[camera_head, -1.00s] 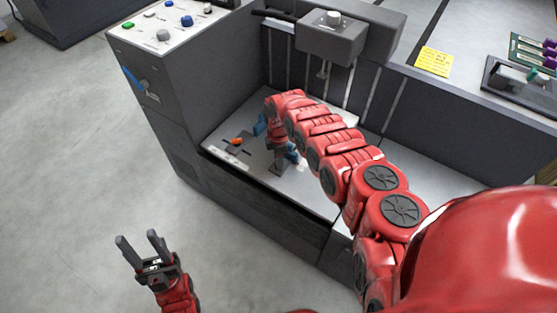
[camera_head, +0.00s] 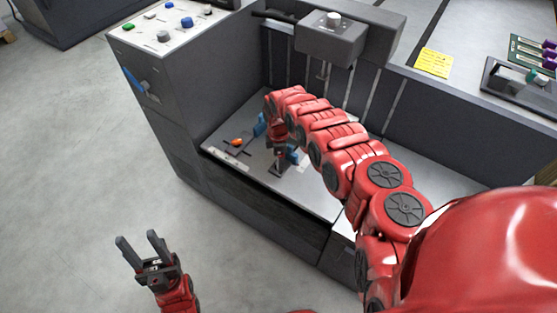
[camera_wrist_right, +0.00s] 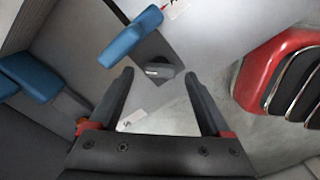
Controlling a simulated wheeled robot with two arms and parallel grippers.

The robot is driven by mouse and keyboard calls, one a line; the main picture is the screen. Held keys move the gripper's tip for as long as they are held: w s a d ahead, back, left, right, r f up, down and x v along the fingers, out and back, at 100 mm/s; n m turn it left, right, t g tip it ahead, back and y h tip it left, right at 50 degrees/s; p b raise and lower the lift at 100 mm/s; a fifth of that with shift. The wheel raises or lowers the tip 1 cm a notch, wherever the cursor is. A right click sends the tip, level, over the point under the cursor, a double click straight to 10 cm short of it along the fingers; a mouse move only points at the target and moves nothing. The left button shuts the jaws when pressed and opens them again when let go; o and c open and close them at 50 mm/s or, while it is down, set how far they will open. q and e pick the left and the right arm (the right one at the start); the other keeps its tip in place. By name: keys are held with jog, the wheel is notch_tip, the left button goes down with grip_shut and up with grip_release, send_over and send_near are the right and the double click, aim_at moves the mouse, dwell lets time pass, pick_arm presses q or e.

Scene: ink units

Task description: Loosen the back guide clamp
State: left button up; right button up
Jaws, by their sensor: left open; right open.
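In the right wrist view a dark grey clamp knob (camera_wrist_right: 160,71) sits on a dark strip on the pale plate. It lies ahead of and between the fingertips of my open right gripper (camera_wrist_right: 158,76), with no clear contact. I cannot tell for sure that it is the back guide clamp. My left gripper (camera_head: 138,238) is open and empty above the floor.
The recess is bounded by a dark back wall, with a grey head unit (camera_head: 333,38) above it. A control panel (camera_head: 165,27) stands at left. A yellow note (camera_head: 434,62) and a dark tray (camera_head: 520,85) lie at right. The floor around my left gripper is clear.

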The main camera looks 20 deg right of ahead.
notch_tip(320, 180, up, 16)
jog(key=p, duration=0.2)
dwell(0.5)
